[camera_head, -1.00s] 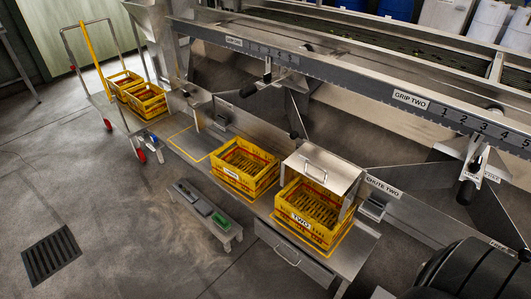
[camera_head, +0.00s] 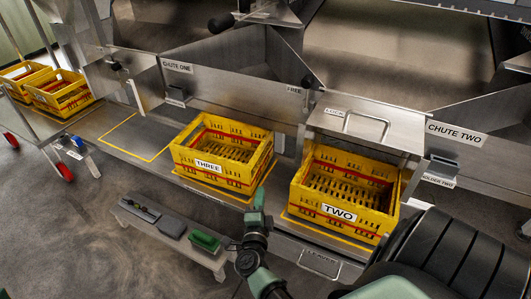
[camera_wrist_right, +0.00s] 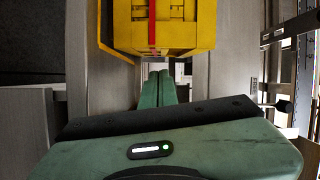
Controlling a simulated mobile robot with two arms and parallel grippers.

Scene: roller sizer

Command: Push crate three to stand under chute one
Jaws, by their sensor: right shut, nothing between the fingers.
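Crate three (camera_head: 222,153), yellow with a red band and a THREE label, stands upright on the steel shelf. The CHUTE ONE label (camera_head: 177,66) is on the panel behind, up and left of the crate. An empty yellow floor outline (camera_head: 137,138) lies on the shelf left of the crate. My right gripper (camera_head: 259,197) is shut and empty at the crate's right front corner; contact cannot be told. In the right wrist view its closed fingers (camera_wrist_right: 154,88) point at a yellow crate (camera_wrist_right: 175,30) whose label is hidden. My left gripper is not in view.
Crate two (camera_head: 345,193) stands right of crate three under a steel hood (camera_head: 365,127). A low bench (camera_head: 170,235) with small items is in front. A trolley with yellow crates (camera_head: 62,92) is at the far left.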

